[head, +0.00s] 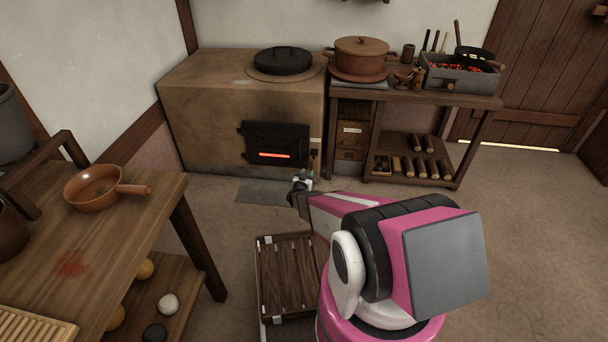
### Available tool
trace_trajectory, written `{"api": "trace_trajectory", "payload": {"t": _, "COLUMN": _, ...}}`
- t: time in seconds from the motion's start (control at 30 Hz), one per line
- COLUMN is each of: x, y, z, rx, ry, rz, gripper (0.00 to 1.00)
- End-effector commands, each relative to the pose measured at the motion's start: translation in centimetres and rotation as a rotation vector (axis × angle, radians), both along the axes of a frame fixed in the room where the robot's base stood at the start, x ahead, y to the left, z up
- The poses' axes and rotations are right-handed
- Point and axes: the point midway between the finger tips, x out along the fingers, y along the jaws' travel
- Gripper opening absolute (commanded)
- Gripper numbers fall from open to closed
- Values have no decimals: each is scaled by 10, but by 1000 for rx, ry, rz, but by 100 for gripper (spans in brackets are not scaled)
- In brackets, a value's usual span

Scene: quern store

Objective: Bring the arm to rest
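My arm, pink, white and black, stands at the lower middle of the head view and reaches forward from my base. Its far end, with my gripper (302,181), points toward the clay stove and looks small from here. The fingers are too small and partly hidden by the arm to tell whether they are open or shut. I see nothing clearly held in it.
A clay stove (205,110) with a glowing firebox stands ahead. Right of it, a wooden bench (440,98) carries a lidded pot (361,55) and a coal brazier (455,78). At left, a table (110,235) holds a clay pan (95,188). The right floor is clear.

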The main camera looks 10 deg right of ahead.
Motion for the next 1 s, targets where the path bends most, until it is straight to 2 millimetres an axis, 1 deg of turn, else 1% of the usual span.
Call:
{"api": "trace_trajectory", "payload": {"t": 0.53, "x": -1, "y": -2, "z": 1, "rx": 1, "ry": 0, "rz": 1, "gripper": 36}}
{"api": "trace_trajectory", "payload": {"t": 0.63, "x": -1, "y": 0, "z": 6, "rx": 10, "ry": 8, "rz": 18, "gripper": 36}}
{"api": "trace_trajectory", "payload": {"t": 0.77, "x": 2, "y": 9, "z": 27, "rx": 48, "ry": 54, "rz": 92, "gripper": 36}}
{"api": "trace_trajectory", "payload": {"t": 0.87, "x": 3, "y": 20, "z": 50, "rx": 93, "ry": 119, "rz": 182, "gripper": 36}}
{"api": "trace_trajectory", "payload": {"t": 1.0, "x": -5, "y": 38, "z": 83, "rx": 163, "ry": 246, "rz": 317, "gripper": 36}}
